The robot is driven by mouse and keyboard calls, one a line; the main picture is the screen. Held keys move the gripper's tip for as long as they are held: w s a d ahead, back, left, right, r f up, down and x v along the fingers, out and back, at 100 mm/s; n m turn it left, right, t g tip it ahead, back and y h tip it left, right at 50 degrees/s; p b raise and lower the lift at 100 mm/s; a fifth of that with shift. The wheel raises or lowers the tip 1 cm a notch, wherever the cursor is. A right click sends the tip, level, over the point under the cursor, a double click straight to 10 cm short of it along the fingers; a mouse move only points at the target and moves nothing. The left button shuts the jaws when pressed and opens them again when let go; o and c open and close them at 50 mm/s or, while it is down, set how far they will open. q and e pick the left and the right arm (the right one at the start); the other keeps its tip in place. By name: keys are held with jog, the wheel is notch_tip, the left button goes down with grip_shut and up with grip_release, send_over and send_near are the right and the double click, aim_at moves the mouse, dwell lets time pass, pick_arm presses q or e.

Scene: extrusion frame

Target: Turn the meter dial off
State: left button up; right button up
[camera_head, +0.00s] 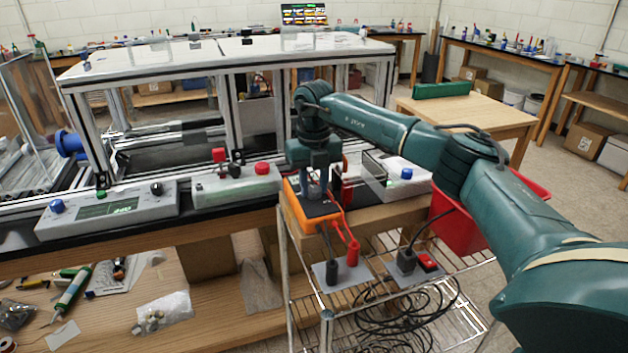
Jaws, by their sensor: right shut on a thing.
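The orange meter (293,212) with a dark face lies on the ledge in the middle of the view. A red lead and a black lead run from its near end down to plugs below. My right gripper (316,193) reaches down onto the meter's face from above. It is shut on the dial, which its fingers hide, so the dial's setting cannot be read. My left gripper is not in view.
Control boxes with knobs (107,213) and a red button (237,184) stand left of the meter. A box with a blue knob (405,181) is close on the right. A wire rack (455,315) with coiled black cable and a red bin (452,225) lie below. The extrusion frame (236,113) rises behind.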

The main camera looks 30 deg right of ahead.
aim_at(313, 189)
jog(key=n+p, duration=0.1)
jog(key=n, duration=0.3)
jog(key=shift+n, duration=0.3)
jog(key=n+p, duration=0.1)
jog(key=n, duration=0.3)
jog(key=shift+n, duration=0.4)
jog(key=o, duration=1)
notch_tip(313, 189, up, 13)
jog(key=shift+r+b, duration=0.1)
jog(key=shift+b, duration=0.75)
jog(key=shift+a, duration=0.1)
